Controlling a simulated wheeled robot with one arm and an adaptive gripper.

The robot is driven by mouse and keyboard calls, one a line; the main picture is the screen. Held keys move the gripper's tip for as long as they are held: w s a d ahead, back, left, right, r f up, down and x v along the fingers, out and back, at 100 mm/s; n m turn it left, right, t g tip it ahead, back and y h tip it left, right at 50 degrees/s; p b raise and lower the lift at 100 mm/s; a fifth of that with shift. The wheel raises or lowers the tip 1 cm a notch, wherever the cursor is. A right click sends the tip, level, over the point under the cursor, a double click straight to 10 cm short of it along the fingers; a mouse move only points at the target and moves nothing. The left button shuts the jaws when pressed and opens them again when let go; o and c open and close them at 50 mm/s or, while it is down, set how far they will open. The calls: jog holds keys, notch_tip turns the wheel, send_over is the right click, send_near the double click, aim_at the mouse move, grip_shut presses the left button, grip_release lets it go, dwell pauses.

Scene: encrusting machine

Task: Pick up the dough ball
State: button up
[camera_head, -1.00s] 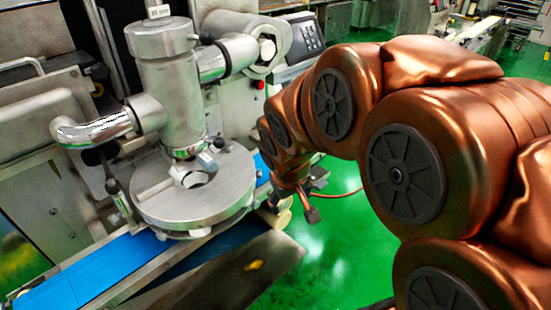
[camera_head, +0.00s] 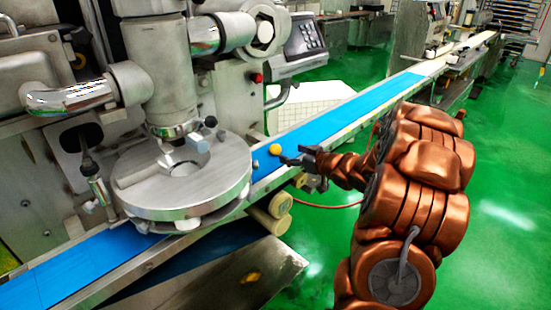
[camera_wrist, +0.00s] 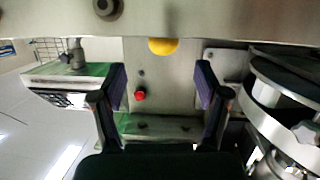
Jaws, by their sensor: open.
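The dough ball (camera_head: 275,149) is small, round and orange-yellow. It rests on the blue conveyor belt (camera_head: 340,113), just right of the machine's round metal disc. My gripper (camera_head: 290,156) reaches in from the right, its fingers pointing left towards the ball. In the wrist view, which is upside down, my gripper (camera_wrist: 160,78) is open with its two dark fingers well apart and nothing between them. The ball (camera_wrist: 163,46) shows there beyond the fingertips, near the middle between them, partly cut off by a grey rail (camera_wrist: 200,24).
The round metal disc (camera_head: 205,193) and its column stand close left of the ball. A control panel (camera_head: 303,36) and a red button (camera_head: 257,78) are on the machine behind; the button also shows in the wrist view (camera_wrist: 140,94). Green floor (camera_head: 480,170) is clear at right.

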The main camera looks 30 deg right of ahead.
aim_at(280, 151)
jog(key=shift+t+y, duration=0.4)
jog(key=shift+y, duration=0.3)
jog(key=shift+f+x, duration=0.2)
jog(key=shift+x, duration=0.95)
jog(key=shift+f+x, duration=0.2)
jog(key=shift+x, duration=0.95)
jog(key=shift+f+x, duration=0.2)
jog(key=shift+x, duration=0.95)
jog(key=shift+d, duration=0.15)
jog(key=shift+s, duration=0.1)
jog(key=c, duration=1.2)
jog(key=shift+r, duration=0.1)
